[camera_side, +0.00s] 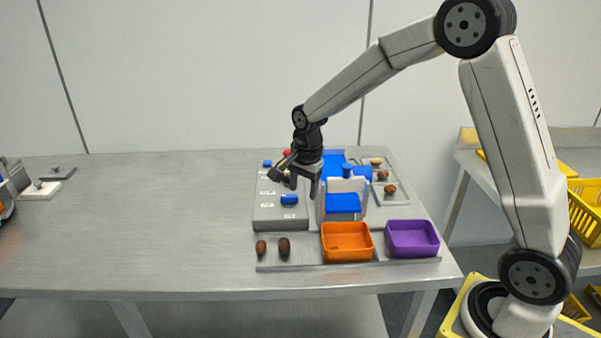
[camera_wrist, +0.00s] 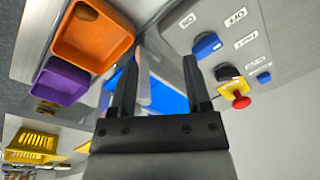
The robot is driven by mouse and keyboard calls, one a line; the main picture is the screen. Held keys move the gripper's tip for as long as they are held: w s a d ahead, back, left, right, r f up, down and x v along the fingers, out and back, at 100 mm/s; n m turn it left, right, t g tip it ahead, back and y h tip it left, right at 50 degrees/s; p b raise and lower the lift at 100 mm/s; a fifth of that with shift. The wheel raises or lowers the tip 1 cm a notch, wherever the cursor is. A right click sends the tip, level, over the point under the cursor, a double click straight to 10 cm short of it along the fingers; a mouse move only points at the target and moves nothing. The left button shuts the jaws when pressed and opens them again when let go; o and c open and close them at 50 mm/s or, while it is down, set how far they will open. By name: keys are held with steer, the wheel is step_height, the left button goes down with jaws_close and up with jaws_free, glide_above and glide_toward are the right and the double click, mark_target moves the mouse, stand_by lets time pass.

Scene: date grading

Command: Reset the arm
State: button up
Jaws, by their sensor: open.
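My gripper (camera_side: 302,184) is open with nothing between its fingers. In the side view it hangs above the grading station, near the grey control panel (camera_side: 268,213) and the white-and-blue device (camera_side: 343,204). In the wrist view the two dark fingers (camera_wrist: 163,88) stand apart. The raised arm reaches in from the right.
Several dates lie at the back right (camera_side: 390,188). A red button (camera_wrist: 240,102) sits on the panel.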

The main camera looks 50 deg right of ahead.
steer(key=s+a+f+n, duration=0.1)
steer(key=s+a+n, duration=0.1)
steer(key=s+n, duration=0.6)
steer(key=s+a+n+t, duration=0.1)
steer(key=s+a+n, duration=0.1)
steer(key=s+n, duration=0.6)
steer(key=shift+s+f, duration=0.4)
steer(key=shift+s, duration=0.5)
steer(key=shift+a, duration=0.1)
